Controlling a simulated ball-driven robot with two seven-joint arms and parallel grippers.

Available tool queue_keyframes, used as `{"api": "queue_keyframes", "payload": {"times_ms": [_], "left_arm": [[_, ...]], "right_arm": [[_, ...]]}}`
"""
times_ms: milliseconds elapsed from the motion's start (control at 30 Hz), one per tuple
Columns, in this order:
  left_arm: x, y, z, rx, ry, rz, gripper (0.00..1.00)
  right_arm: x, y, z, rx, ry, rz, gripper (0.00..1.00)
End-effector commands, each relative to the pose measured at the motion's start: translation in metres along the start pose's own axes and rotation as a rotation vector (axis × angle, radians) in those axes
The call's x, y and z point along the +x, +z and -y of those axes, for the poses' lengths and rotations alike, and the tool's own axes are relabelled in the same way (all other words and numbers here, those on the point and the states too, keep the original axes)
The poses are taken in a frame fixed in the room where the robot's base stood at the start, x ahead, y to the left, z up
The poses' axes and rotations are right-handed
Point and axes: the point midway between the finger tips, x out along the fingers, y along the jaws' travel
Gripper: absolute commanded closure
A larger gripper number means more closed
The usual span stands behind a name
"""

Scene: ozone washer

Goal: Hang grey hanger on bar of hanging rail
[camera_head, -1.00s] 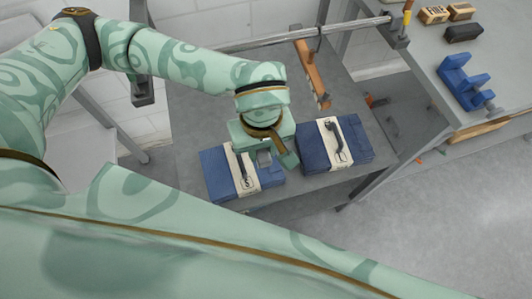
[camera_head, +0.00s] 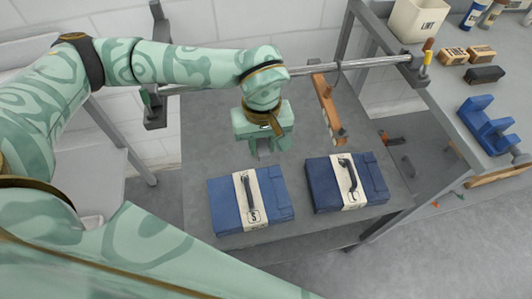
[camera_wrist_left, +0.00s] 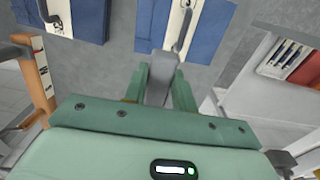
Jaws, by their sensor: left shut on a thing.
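My left gripper (camera_head: 267,150) is over the grey table, in front of the hanging rail's bar and beyond the blue cases. It is shut on a grey piece (camera_wrist_left: 163,75), which I take to be the grey hanger; the wrist view shows it between the two green fingers. Most of its shape is hidden or seen end-on. The metal bar (camera_head: 372,63) of the hanging rail runs across behind the gripper, and my arm covers part of it. The held piece is apart from the bar. My right gripper is not in view.
A wooden hanger (camera_head: 327,105) hangs on the bar to the right of the gripper. Two blue cases (camera_head: 282,192) (camera_head: 375,178) lie on the table (camera_head: 205,130). A side bench (camera_head: 445,95) at right holds blocks, a blue holder (camera_head: 487,125) and a white bin (camera_head: 418,20).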

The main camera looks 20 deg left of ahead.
Motion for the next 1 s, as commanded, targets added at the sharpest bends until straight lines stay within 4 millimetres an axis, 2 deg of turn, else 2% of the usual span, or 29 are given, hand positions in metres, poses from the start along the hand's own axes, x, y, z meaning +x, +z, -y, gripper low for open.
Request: {"api": "queue_keyframes", "payload": {"times_ms": [167, 300, 500, 900, 933, 1000], "left_arm": [[0.003, -0.017, 0.000, -0.001, 0.000, 0.001, 1.00], [0.017, -0.015, 0.000, 0.002, -0.002, 0.002, 1.00], [0.026, -0.015, 0.000, 0.001, 0.001, 0.001, 1.00], [0.029, -0.015, 0.000, 0.000, 0.001, 0.000, 1.00], [0.029, -0.015, 0.000, 0.000, 0.001, 0.000, 0.68], [0.029, -0.015, 0.000, 0.001, 0.001, 0.000, 0.48]], "right_arm": [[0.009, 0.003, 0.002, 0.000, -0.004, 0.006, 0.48], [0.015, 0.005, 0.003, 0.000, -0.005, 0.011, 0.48], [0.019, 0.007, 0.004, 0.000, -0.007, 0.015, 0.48], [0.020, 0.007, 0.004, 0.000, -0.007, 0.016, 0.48], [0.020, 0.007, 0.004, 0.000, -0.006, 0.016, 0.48], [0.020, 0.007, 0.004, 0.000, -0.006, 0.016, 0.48]]}}
